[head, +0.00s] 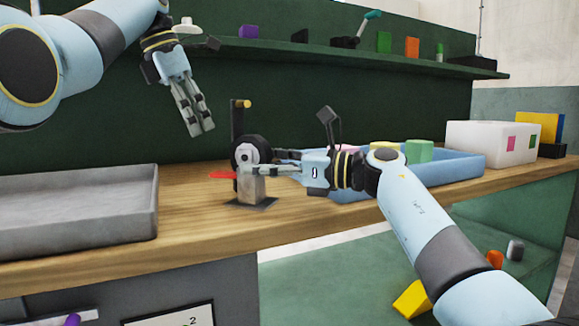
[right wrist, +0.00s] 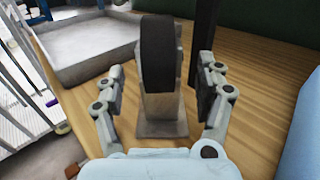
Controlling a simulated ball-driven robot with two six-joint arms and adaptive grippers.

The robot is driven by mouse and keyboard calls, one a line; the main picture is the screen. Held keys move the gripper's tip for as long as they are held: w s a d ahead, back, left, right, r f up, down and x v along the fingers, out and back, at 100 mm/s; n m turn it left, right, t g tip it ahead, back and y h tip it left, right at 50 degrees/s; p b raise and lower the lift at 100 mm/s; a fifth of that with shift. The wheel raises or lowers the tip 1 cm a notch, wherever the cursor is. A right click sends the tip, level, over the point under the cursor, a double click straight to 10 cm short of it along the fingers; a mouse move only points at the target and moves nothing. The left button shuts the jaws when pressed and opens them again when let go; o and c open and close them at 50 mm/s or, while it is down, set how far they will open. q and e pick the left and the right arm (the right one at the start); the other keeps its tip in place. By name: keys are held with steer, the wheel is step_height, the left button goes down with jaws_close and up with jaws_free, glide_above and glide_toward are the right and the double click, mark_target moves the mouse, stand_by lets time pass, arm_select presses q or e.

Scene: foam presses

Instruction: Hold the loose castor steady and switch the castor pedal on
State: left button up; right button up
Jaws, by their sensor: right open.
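The castor has a black wheel (head: 253,149) on a grey bracket (head: 252,188) and a flat dark base plate (head: 262,204) on the wooden bench. A red pedal (head: 222,175) sticks out to its left. In the right wrist view the wheel (right wrist: 157,55) stands upright above its bracket and hides the pedal. My right gripper (head: 243,171) is open, with its fingers on either side of the castor. The right wrist view shows gaps between the castor and both fingers (right wrist: 162,74). My left gripper (head: 202,132) hangs empty above and left of the castor; its finger gap is unclear.
A dark post (head: 236,120) with a yellow knob stands close behind the castor. A grey tray (head: 80,215) lies to the left. A blue tray (head: 455,168) and white box (head: 490,142) stand to the right. A green shelf (head: 340,57) runs above.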

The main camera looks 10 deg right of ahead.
mark_target(227, 175)
steer(key=shift+x, duration=1.45)
steer(key=shift+c, duration=0.4)
